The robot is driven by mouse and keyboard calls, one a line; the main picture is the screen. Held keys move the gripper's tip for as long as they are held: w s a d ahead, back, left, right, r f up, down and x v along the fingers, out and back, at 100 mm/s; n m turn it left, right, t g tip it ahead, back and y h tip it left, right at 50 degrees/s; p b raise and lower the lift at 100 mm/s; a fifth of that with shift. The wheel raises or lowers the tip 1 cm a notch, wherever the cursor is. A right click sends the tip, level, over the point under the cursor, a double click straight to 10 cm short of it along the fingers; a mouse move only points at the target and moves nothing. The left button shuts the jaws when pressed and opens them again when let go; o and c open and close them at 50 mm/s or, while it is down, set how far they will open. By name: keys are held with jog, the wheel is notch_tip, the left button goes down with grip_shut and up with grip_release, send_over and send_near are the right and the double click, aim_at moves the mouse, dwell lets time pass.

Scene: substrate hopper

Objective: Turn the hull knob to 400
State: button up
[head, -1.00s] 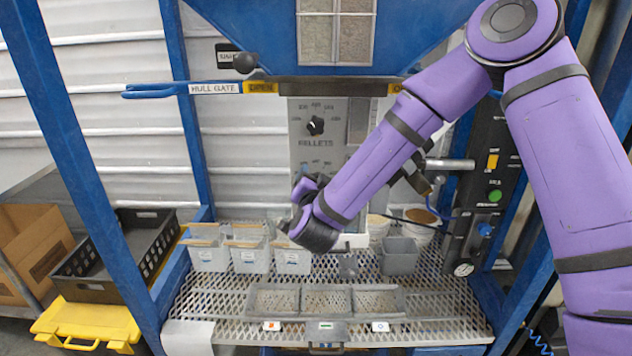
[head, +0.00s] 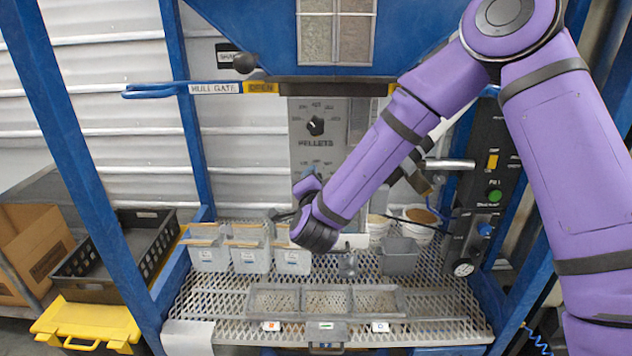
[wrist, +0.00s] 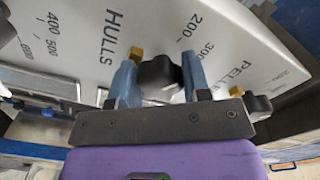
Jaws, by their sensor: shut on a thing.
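The hull knob (wrist: 158,75) is black and sits on a pale grey panel (wrist: 75,35), between the HULLS and PELLETS labels in the wrist view. My gripper (wrist: 162,62) has its two blue fingers on either side of this knob and is shut on it. The marks 200 and 300 show beside the knob. Its pointer and the 400 mark of its own dial cannot be made out.
The pellets knob (head: 316,126) is higher on the panel. Another dark knob (wrist: 6,30) sits by marks 400, 500 and 600. Small white bins (head: 250,258), a grey cup (head: 400,262) and a divided tray (head: 325,300) stand on the mesh shelf below.

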jog(key=m, duration=0.5)
jog(key=shift+m, duration=0.3)
jog(key=m, duration=0.5)
jog(key=shift+m, duration=0.7)
jog(key=o, duration=0.9)
jog(key=s, duration=1.1)
jog(key=shift+a, duration=0.15)
jog(key=shift+w, duration=0.15)
